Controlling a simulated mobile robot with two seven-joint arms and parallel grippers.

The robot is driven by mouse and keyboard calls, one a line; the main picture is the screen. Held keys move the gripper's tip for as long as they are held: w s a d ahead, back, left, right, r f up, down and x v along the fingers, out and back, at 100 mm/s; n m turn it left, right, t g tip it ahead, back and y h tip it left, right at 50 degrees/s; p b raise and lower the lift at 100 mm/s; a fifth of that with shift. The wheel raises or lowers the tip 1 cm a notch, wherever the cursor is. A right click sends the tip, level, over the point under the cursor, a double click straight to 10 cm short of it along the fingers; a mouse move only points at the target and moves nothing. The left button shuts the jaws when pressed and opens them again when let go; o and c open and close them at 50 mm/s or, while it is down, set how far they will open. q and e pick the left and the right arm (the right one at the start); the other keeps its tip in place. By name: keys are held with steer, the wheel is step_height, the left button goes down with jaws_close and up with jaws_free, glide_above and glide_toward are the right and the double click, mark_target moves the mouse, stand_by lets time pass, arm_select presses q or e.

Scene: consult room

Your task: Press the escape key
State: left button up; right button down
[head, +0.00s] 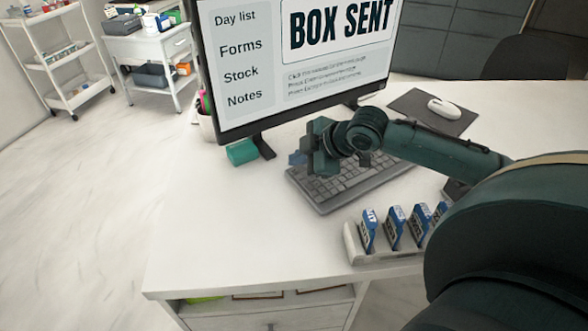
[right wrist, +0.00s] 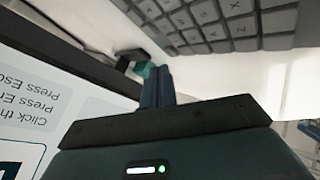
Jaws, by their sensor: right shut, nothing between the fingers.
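The dark grey keyboard (head: 335,197) lies on the white desk in front of the monitor. It also shows at the top of the right wrist view (right wrist: 222,22), with several letter keys upside down. The escape key cannot be made out; my right gripper covers part of the keyboard's back edge in the head view. My right gripper (head: 296,158) is shut and empty near the keyboard's back left corner. Its blue fingers (right wrist: 157,87) show together in the wrist view, apart from the visible keys. Contact cannot be told. My left gripper is not in view.
The monitor (head: 243,75) reads "BOX SENT" and stands close behind my right gripper. A teal block (head: 241,152) sits by its stand. A rack (head: 352,246) of blue-labelled items stands in front of the keyboard. A mouse (head: 446,108) lies on a dark mat. The left desktop is clear.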

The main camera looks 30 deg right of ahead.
steer(key=shift+f, duration=0.1)
stand_by(0.6)
steer(key=shift+f, duration=0.3)
steer(key=shift+f+p, duration=0.3)
steer(key=shift+f, duration=0.1)
stand_by(0.4)
stand_by(0.4)
steer(key=shift+r+p, duration=0.75)
steer(key=shift+p, duration=0.35)
step_height(320, 180, up, 5)
steer(key=p, duration=0.6)
steer(key=shift+r, duration=0.15)
